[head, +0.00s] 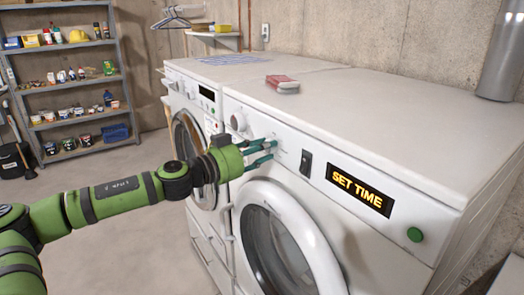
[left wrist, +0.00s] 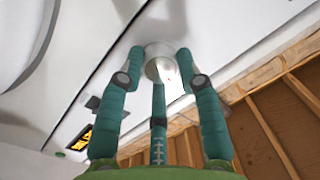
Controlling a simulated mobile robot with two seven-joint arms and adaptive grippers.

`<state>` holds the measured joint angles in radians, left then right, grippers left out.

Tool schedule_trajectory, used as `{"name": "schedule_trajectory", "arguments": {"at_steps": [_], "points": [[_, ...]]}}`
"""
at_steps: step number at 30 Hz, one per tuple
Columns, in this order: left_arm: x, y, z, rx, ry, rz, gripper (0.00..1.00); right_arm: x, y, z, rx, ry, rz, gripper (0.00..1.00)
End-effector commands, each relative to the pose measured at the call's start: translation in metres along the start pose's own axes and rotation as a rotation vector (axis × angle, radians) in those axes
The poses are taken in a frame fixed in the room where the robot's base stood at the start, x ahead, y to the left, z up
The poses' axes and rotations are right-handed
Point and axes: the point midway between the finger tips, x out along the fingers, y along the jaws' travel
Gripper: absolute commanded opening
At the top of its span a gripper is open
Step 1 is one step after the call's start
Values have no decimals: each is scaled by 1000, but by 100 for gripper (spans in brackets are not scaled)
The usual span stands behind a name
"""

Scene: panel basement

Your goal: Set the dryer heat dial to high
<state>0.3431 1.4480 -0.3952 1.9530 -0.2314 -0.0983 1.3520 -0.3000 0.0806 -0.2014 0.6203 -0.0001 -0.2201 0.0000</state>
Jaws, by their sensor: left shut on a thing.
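The dryer (head: 330,235) is the white front-loading machine on the right, with a SET TIME display (head: 359,190). My left gripper (head: 272,150) reaches its control panel from the left. In the left wrist view, the gripper's teal fingers (left wrist: 159,68) are shut around a round pale dial (left wrist: 158,50) on the panel. A small red mark shows on the dial's face, but its setting cannot be read. In the head view the fingers mostly hide this dial. Another round knob (head: 238,122) sits on the panel to its left. My right gripper is not in view.
A black rocker switch (head: 306,163) and a green button (head: 414,234) are on the panel to the right. A red and white object (head: 283,83) lies on the machine tops. A second white machine (head: 190,95) stands left, with shelves (head: 70,85) beyond.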

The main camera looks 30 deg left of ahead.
Motion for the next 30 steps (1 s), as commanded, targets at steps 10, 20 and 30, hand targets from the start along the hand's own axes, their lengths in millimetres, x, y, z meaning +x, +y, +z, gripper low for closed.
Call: {"name": "schedule_trajectory", "arguments": {"at_steps": [10,20,30], "points": [[0,0,2,303,20,-5,3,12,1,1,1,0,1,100],[0,0,2,616,40,-9,3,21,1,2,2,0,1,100],[0,-1,2,941,60,-15,3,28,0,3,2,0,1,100]]}}
